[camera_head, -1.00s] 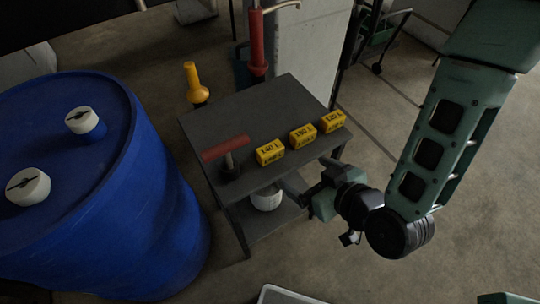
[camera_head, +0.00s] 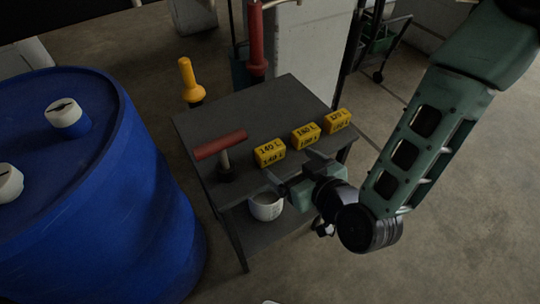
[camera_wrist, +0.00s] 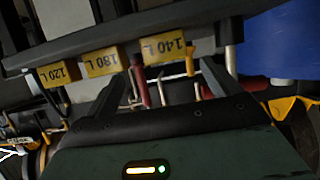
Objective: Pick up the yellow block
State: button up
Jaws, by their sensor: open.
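Three yellow blocks with black lettering stand in a row along the near right edge of the dark table (camera_head: 240,112). The nearest is the 140 L block (camera_head: 270,153), then a middle block (camera_head: 306,136) and a far block (camera_head: 337,120). In the wrist view the 140 L block (camera_wrist: 165,50) is right of centre, with the 180 L block (camera_wrist: 103,61) and the 120 L block (camera_wrist: 58,73) to its left. My gripper (camera_head: 291,168) is open and empty, at the table's near edge beside the 140 L block. Its spread fingers (camera_wrist: 163,84) show in the wrist view, with the 140 L block between and beyond them.
A red-handled tool (camera_head: 220,146) stands on the table left of the blocks. A white pot (camera_head: 266,207) sits on the lower shelf. A big blue barrel (camera_head: 100,190) is close on the left. Bare floor lies to the right.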

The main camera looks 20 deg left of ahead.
aim_at(274, 154)
jog(key=x, duration=0.4)
jog(key=shift+w+a, duration=0.1)
jog(key=shift+a, duration=0.15)
jog(key=shift+s+a+x, duration=0.1)
jog(key=shift+s+x, duration=0.05)
jog(key=shift+x, duration=1.2)
jog(key=shift+s+a+x, duration=0.15)
jog(key=shift+x, duration=1.2)
jog(key=c, duration=1.1)
